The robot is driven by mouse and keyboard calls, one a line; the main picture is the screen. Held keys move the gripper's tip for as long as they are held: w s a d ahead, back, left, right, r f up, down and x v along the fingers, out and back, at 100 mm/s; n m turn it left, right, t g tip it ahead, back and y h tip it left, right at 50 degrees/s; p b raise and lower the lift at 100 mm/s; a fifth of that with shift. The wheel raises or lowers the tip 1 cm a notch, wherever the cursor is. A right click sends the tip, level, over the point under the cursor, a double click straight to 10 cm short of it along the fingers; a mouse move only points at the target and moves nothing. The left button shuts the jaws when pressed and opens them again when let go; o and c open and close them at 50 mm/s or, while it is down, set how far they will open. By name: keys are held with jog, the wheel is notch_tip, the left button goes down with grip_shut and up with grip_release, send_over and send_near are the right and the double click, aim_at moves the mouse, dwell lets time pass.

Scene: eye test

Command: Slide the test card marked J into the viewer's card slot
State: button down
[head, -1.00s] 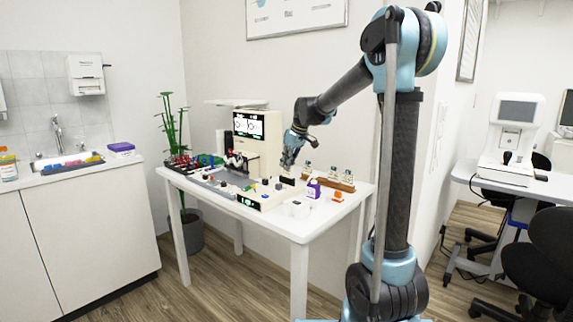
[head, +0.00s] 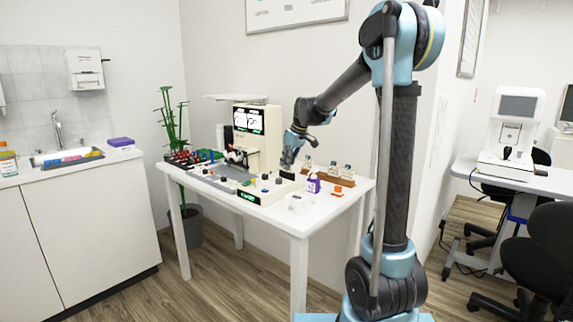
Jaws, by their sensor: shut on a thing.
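My gripper (head: 287,165) hangs over the right half of the white table, pointing down. Its fingers are shut on a small dark thing (head: 287,176) at their tips, low over the console; I cannot read any letter on it. The cream viewer (head: 271,138) with a black-and-white screen (head: 249,120) stands at the back of the table, left of my gripper. Its card slot cannot be made out from here. No J mark is legible.
A wooden rack (head: 336,180) with small bottles stands behind right of my gripper. A purple box (head: 313,186), an orange item (head: 337,190) and a white item (head: 298,203) lie nearby. Coloured items crowd the table's left end. The table's front right corner is clear.

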jog(key=c, duration=1.7)
grip_release()
jog(key=v, duration=1.2)
jog(key=shift+w, duration=0.1)
jog(key=shift+d+f, duration=0.1)
jog(key=shift+d, duration=0.05)
